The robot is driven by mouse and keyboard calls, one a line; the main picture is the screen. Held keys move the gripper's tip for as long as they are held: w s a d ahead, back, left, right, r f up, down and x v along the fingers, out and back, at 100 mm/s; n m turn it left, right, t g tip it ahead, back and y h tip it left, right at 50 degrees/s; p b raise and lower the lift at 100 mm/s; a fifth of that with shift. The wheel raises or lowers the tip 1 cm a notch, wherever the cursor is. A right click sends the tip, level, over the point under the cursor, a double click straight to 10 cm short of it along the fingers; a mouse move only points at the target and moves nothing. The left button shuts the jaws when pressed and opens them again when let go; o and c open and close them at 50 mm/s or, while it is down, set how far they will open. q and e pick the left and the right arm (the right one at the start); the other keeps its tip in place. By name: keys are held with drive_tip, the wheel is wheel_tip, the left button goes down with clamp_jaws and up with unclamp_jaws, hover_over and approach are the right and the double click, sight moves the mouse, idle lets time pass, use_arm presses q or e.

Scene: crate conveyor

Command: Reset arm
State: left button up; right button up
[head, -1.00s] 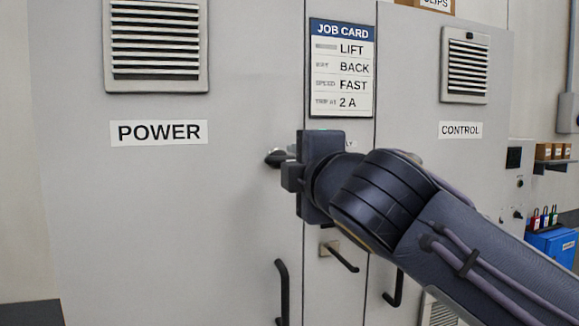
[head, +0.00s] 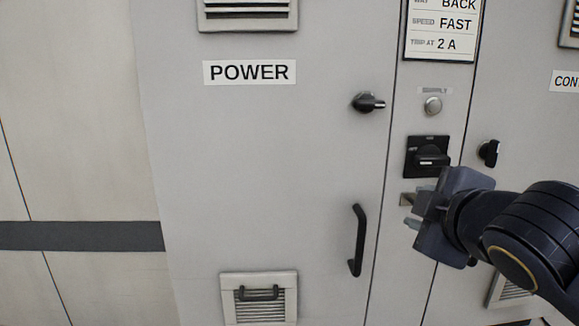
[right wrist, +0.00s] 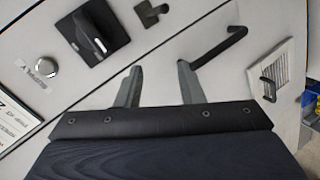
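My right gripper (head: 412,215) is in front of the grey cabinet, below the black rotary switch (head: 428,157) and right of the POWER door handle (head: 358,240). In the right wrist view its two fingers (right wrist: 160,82) stand apart with nothing between them, so it is open and empty. The black knob (head: 369,103) on the POWER door (head: 250,150) is clear of the gripper. My left gripper is not in view.
A round silver button (head: 433,106) sits below the job card (head: 440,30). Another black knob (head: 489,152) is on the CONTROL door. A vent with a small handle (head: 259,293) is low on the POWER door. A pale wall (head: 75,130) stands at the left.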

drive_tip(key=s+f+m+g+y+p, duration=0.1)
drive_tip(key=s+f+m+g, duration=0.3)
drive_tip(key=f, duration=0.9)
drive_tip(key=s+f+m+g+y+p, duration=0.2)
drive_tip(key=s+f+m+g+y, duration=0.1)
drive_tip(key=s+f+m, duration=0.8)
drive_tip(key=s+f+g, duration=0.1)
drive_tip(key=s+f, duration=0.1)
drive_tip(key=s, duration=0.1)
drive_tip(key=shift+s+f, duration=0.2)
drive_tip(key=shift+f, duration=0.05)
drive_tip(key=shift+a, duration=0.1)
